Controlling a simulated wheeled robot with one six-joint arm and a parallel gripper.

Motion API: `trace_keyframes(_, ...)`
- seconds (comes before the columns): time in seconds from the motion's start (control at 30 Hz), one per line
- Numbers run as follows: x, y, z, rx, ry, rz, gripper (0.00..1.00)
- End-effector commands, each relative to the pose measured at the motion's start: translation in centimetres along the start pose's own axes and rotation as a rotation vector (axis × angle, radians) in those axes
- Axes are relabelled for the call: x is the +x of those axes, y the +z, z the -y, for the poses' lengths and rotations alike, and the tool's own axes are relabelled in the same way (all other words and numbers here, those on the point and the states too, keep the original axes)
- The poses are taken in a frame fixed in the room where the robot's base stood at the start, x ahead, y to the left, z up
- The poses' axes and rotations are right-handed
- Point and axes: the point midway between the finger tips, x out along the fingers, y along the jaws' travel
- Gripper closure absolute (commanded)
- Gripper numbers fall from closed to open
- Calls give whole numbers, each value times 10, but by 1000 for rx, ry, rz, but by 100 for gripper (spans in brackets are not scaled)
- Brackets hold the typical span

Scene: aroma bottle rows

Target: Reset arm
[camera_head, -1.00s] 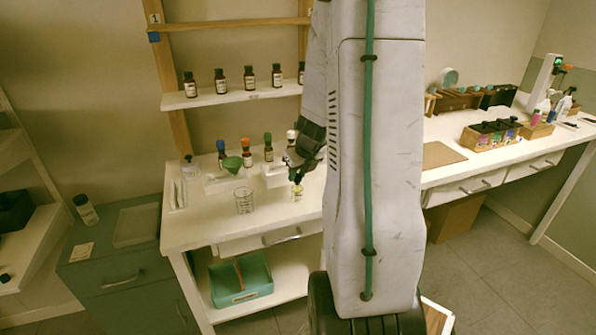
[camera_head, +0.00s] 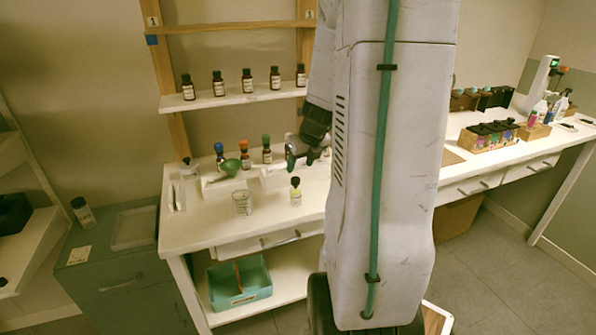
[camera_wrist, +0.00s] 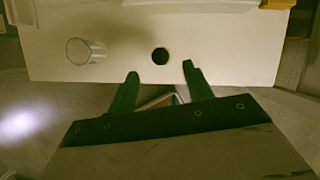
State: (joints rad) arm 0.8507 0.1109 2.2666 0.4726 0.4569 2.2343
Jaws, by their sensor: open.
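My gripper (camera_head: 303,158) is raised above the white table (camera_head: 217,234), near the row of capped bottles at its back. In the wrist view my gripper (camera_wrist: 158,88) has its two green fingers apart with nothing between them. A small bottle with a black cap (camera_head: 296,192) stands upright on the table, below and apart from the gripper. Its dark cap shows in the wrist view (camera_wrist: 160,56), beyond the fingertips. My arm hides the right end of this table.
A glass beaker (camera_head: 243,203) stands left of the small bottle. A green funnel (camera_head: 231,167) and bottles with blue, orange and green caps (camera_head: 244,153) are behind it. A shelf (camera_head: 232,98) with several brown bottles is above. A teal tray (camera_head: 240,283) sits below.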

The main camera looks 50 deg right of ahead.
Motion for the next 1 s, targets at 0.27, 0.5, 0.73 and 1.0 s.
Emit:
trace_keyframes(0.27, -13, 0, 0, 0, 0, -1, 49)
trace_keyframes(0.5, -12, 0, 0, 0, 0, -1, 49)
trace_keyframes(0.73, -12, 0, 0, 0, 0, -1, 49)
trace_keyframes(1.0, -12, -12, -10, -306, 50, -44, 49)
